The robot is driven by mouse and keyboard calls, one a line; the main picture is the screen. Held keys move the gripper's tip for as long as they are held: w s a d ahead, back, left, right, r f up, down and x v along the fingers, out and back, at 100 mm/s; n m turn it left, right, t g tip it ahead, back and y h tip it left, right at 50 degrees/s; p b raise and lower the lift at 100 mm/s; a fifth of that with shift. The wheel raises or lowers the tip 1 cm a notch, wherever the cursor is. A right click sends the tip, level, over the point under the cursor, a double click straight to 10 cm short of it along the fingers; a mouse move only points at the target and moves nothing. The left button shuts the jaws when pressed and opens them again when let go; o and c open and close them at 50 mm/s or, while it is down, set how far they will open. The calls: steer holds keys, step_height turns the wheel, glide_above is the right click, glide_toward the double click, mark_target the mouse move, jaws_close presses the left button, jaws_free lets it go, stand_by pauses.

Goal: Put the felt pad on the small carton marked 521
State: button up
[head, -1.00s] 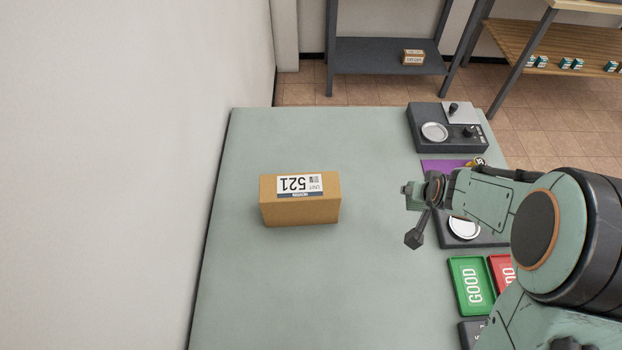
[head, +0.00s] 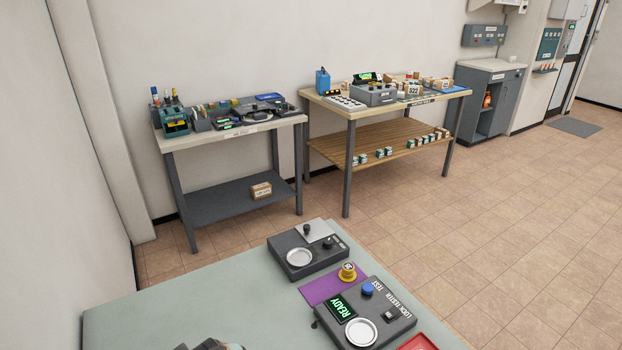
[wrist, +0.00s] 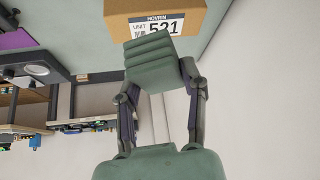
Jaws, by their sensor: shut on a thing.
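The small brown carton marked 521 (wrist: 193,14) shows at the top of the wrist view, its white label partly covered. My gripper (wrist: 155,62) is shut on a green-grey ribbed block, which I take for the felt pad (wrist: 150,58). The pad lies between the two dark fingers and overlaps the carton's lower edge in the picture. I cannot tell whether they touch. The carton is out of the head view. Only a small dark and green piece of my arm shows at that view's bottom edge.
The green table (head: 130,318) has bare surface at left. At its right stand a grey device with a round plate (head: 308,250), a purple mat (head: 322,288) with a yellow item (head: 348,272), a lock tester reading READY (head: 385,318), and a red tray (head: 418,342). Two workbenches stand behind.

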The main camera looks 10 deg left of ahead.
steer(key=w+a+f, duration=0.1)
steer(key=a+f, duration=0.1)
steer(key=w+a+f, duration=0.2)
steer(key=a, duration=0.1)
steer(key=w+a+f, duration=0.1)
steer(key=a+f, duration=0.1)
steer(key=f, duration=0.1)
steer(key=shift+w+a+f, duration=0.1)
steer(key=shift+w+a, duration=0.15)
steer(key=shift+w+a+f, duration=0.1)
steer(key=shift+a+f, duration=0.05)
steer(key=shift+f, duration=0.8)
steer(key=shift+w+a+f, duration=0.1)
steer(key=shift+f, duration=0.8)
steer(key=shift+f, duration=0.15)
steer(key=o, duration=0.9)
